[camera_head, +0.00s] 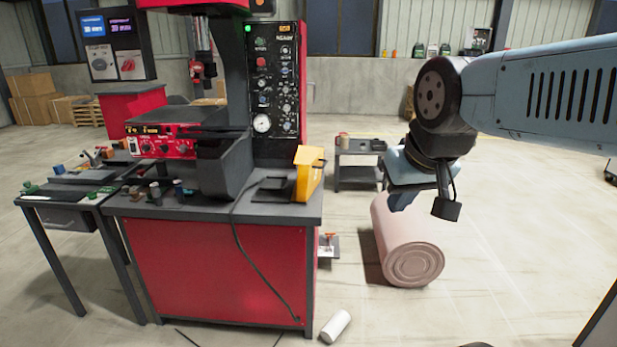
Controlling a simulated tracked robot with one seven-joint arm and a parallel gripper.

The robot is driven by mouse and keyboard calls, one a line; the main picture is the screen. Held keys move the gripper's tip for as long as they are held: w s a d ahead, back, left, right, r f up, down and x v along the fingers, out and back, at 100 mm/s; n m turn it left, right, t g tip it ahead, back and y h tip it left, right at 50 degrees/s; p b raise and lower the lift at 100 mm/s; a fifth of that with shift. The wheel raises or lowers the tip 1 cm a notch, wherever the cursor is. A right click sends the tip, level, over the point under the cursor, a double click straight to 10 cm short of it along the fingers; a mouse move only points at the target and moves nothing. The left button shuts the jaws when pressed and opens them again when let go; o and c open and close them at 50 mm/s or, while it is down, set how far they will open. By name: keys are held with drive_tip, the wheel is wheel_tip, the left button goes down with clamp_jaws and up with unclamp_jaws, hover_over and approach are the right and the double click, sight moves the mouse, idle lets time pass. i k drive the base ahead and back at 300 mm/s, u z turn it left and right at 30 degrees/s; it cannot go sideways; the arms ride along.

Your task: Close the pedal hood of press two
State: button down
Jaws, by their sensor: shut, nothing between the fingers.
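A yellow pedal hood (310,180) stands upright at the right end of the red press bench, with a flap at its top. A dark pedal part (272,188) lies open to view just left of it. The red and black press (225,85) rises behind them; I cannot read a number on it. My gripper (398,205) hangs at the end of my arm, to the right of the hood and apart from it. Its fingers are shut and nothing shows between them.
A black cable runs from the pedal down the bench front (220,270). A pink drum (408,243) lies on the floor below my gripper, and a white cylinder (335,326) lies by the bench. A small dark cart (358,160) stands behind. A side table (65,205) adjoins the bench's left.

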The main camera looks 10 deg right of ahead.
sight(310, 159)
drive_tip(key=z, duration=0.05)
drive_tip(key=i, duration=1)
drive_tip(key=u, duration=0.05)
